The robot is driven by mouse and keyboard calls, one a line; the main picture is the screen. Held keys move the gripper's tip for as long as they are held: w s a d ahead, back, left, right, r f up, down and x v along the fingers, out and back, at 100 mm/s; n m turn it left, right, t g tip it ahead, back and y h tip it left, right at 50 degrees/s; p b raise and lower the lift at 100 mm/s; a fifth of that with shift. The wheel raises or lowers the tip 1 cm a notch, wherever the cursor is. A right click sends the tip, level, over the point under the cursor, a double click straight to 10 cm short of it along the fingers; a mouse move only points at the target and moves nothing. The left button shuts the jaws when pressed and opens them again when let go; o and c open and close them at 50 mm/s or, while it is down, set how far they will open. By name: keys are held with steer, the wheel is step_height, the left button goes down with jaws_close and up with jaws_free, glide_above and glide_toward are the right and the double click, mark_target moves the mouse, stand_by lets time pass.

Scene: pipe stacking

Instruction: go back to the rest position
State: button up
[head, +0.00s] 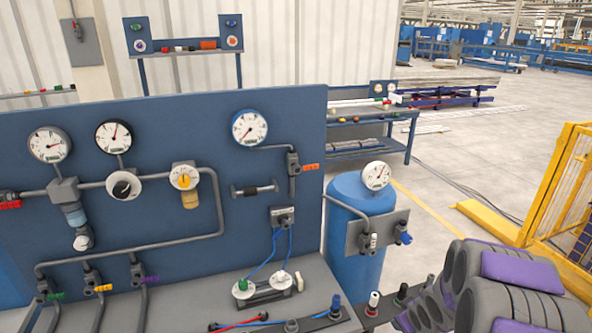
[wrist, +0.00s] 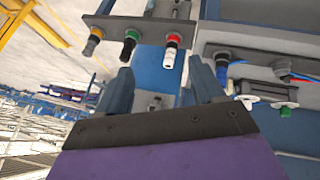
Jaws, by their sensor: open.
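My gripper (wrist: 163,80) shows in the wrist view with its two dark fingers spread wide apart. Nothing is held between the fingers. Behind the gap lie a blue surface and a dark bracket with black, green and red-and-white fittings (wrist: 170,50). In the head view my grey and purple arm is folded at the lower right, and the fingers cannot be made out there. The blue tank (head: 352,225) with a gauge stands to the left of my arm.
A blue gauge panel (head: 215,105) with pipes and valves fills the left. A grey bench (head: 215,300) holds hoses and fittings. A yellow fence (head: 560,190) stands at the right. Open floor (head: 455,160) lies beyond the tank.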

steer(key=s+a+r+m+g+h, duration=0.25)
steer(key=s+a+r+g, duration=0.2)
steer(key=s+r, duration=0.8)
steer(key=s+a+r+m+g+y, duration=0.1)
steer(key=s+a, duration=0.5)
steer(key=s, duration=0.6)
steer(key=s+a+r+m+g+y, duration=0.1)
steer(key=s+a, duration=0.5)
steer(key=s, duration=0.7)
step_height(320, 180, up, 3)
steer(key=shift+a+r+m+g+y+b, duration=0.15)
steer(key=shift+a+m+g+y+b, duration=0.2)
steer(key=shift+g+y, duration=0.45)
